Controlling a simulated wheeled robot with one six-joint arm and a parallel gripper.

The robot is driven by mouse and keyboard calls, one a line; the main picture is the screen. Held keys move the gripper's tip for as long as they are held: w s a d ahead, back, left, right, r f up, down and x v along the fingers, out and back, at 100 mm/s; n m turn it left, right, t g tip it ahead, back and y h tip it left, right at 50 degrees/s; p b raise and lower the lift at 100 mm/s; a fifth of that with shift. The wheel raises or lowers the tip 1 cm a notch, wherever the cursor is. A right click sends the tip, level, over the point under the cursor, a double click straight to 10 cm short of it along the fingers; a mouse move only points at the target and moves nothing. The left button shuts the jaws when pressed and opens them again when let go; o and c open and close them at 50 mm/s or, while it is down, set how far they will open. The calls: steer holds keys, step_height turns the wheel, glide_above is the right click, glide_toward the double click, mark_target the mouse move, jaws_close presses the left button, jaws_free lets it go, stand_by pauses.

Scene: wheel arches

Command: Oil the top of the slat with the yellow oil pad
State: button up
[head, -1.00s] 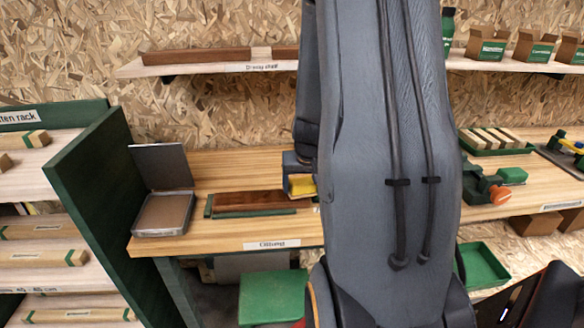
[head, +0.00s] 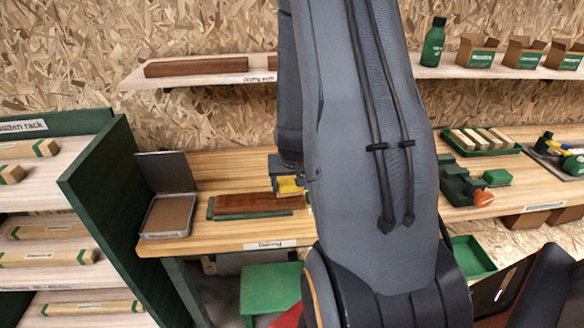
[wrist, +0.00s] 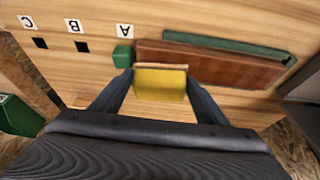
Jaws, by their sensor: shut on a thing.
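The slat (head: 243,203) is a dark reddish-brown board lying in a green holder (head: 254,215) on the wooden bench, left of my arm in the head view. It also shows in the wrist view (wrist: 215,66), running across the upper right. My gripper (wrist: 160,82) is shut on the yellow oil pad (wrist: 160,85), which sits between its two fingers at the slat's near edge, towards its left end. In the head view the pad (head: 288,185) shows at the slat's right end. Whether the pad touches the slat I cannot tell.
An open tin (head: 168,215) with a brown pad stands at the bench's left end, beside a green rack side (head: 105,180). The drying shelf (head: 210,68) holds another brown slat. A green clamp-like tool (head: 462,187) is right of my arm.

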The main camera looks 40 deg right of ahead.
steer(key=shift+r+p, duration=1.25)
steer(key=shift+r, duration=1)
